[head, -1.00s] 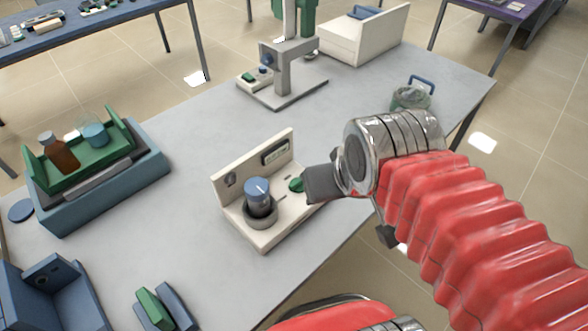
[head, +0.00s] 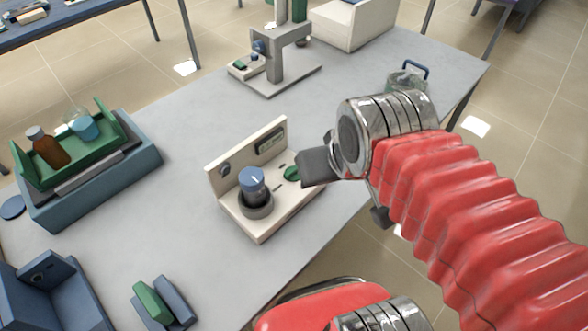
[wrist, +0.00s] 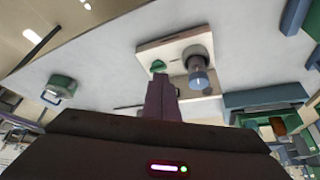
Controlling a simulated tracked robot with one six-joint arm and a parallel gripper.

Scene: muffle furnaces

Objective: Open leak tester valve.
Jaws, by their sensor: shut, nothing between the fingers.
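The leak tester (head: 262,212) is a cream L-shaped unit on the grey table, with a small display on its upright panel. A blue-capped dark vial (head: 252,184) stands in its round holder. The green valve knob (head: 291,173) sits on its base, right of the vial. My gripper (head: 308,168) is shut and empty, its tip right beside the green knob in the head view. In the wrist view the green knob (wrist: 158,67) lies just beyond my shut fingers (wrist: 160,88), with the vial (wrist: 197,72) to the right. I cannot tell whether the fingertips touch the knob.
A blue tray (head: 95,185) with a green rack and bottles stands on the left. A grey stand (head: 275,70) and a white box (head: 350,25) are at the back. A green-handled block (head: 160,300) lies at the front. The table between is clear.

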